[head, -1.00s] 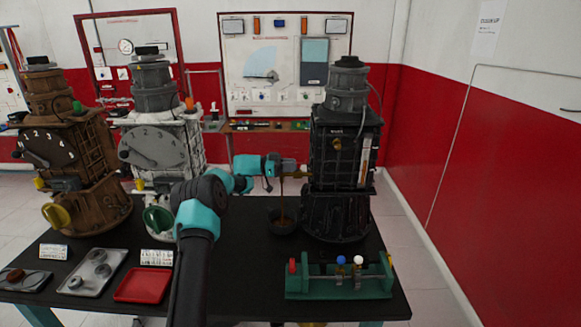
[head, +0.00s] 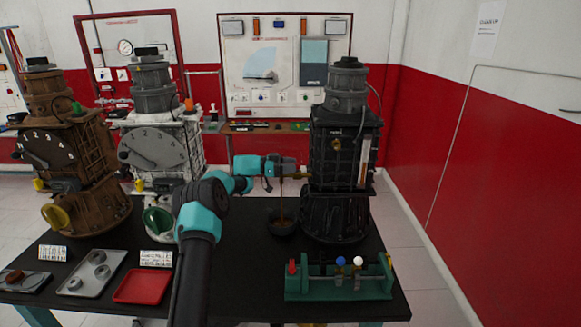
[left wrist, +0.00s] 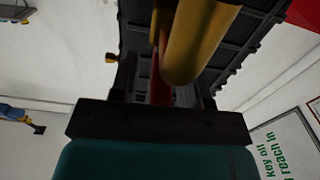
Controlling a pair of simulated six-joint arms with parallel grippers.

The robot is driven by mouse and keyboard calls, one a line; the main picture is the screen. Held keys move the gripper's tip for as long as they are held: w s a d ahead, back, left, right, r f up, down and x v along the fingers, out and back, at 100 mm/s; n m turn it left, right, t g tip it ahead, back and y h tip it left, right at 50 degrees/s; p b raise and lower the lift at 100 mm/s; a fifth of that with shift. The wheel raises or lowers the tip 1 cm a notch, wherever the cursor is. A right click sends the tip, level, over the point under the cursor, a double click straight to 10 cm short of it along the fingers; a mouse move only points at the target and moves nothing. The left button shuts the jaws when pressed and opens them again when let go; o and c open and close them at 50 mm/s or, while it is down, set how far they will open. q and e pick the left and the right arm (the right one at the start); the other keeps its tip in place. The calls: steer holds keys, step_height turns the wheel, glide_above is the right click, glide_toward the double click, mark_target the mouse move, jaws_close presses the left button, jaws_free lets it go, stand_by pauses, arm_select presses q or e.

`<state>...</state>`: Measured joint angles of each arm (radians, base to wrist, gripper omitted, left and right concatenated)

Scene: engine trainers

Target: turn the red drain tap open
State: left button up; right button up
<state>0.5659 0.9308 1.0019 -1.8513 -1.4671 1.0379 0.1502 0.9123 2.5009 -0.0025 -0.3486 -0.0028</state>
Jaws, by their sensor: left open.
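The black engine (head: 343,160) stands upright at the right of the bench. My left gripper (head: 299,171) is at its left side, with the jaws open. In the left wrist view a narrow red part (left wrist: 159,75), which looks like the drain tap, lies between the open fingers (left wrist: 165,85). A thick yellow cylinder (left wrist: 198,40) hides part of it. The red tap cannot be made out in the head view. A thin brown stream (head: 281,198) falls from beside the gripper into a dark bowl (head: 271,228), where brown liquid shows.
A green stand (head: 340,290) with red, blue and white knobs is at the front right. A red tray (head: 143,286) and a grey tray (head: 72,291) lie front left. A white engine (head: 160,150) and a brown engine (head: 75,160) stand further left.

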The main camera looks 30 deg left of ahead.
arm_select(q)
steer(key=v, duration=1.2)
stand_by(0.3)
